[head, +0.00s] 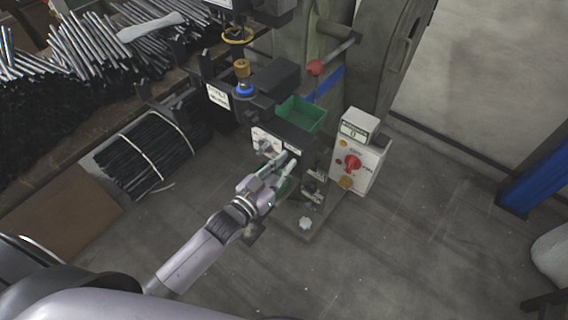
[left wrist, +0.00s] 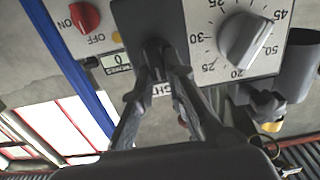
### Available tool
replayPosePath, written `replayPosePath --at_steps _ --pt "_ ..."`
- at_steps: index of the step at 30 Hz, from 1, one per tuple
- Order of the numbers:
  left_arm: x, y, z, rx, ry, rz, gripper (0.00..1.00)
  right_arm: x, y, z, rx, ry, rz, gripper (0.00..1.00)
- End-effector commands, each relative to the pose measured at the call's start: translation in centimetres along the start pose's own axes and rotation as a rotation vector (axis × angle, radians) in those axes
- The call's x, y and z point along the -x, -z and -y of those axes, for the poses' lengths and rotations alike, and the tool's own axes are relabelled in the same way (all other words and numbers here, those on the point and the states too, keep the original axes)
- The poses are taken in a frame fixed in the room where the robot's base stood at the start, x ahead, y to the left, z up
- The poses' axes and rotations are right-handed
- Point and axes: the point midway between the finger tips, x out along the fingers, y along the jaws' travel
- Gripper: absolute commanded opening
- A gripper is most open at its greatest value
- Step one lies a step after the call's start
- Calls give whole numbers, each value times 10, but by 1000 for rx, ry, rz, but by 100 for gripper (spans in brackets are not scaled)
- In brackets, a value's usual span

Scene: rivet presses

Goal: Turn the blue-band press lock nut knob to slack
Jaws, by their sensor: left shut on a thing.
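The blue-band press shows in the head view, with its blue band (head: 245,89) around the column below a brass part. My left gripper (head: 290,162) reaches in from the lower left to the press front, just right of the white dial plate (head: 266,142). In the left wrist view the left gripper (left wrist: 157,78) is shut on a small dark knob (left wrist: 154,50) beneath a dark block. A label ending in "GHT" is partly hidden by a finger. The knob's exact turn cannot be told. My right gripper is in neither view.
Close to the fingers is a grey dial knob (left wrist: 242,40) on a numbered plate. A box with a red switch (head: 352,163) and a counter stands to the right. A green bin (head: 301,114) sits behind. Bundled rods (head: 150,155) lie at left.

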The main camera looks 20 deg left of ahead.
Motion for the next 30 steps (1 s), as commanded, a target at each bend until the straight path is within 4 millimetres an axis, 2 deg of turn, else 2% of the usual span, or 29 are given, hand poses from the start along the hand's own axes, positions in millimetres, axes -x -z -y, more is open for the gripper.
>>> replayPosePath --at_steps 11,21,30 --pt "0 1 3 156 -1 2 0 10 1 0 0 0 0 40" --pt "0 -1 8 464 0 2 0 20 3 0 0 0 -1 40" --pt "0 -5 12 750 0 1 0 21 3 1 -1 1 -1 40"
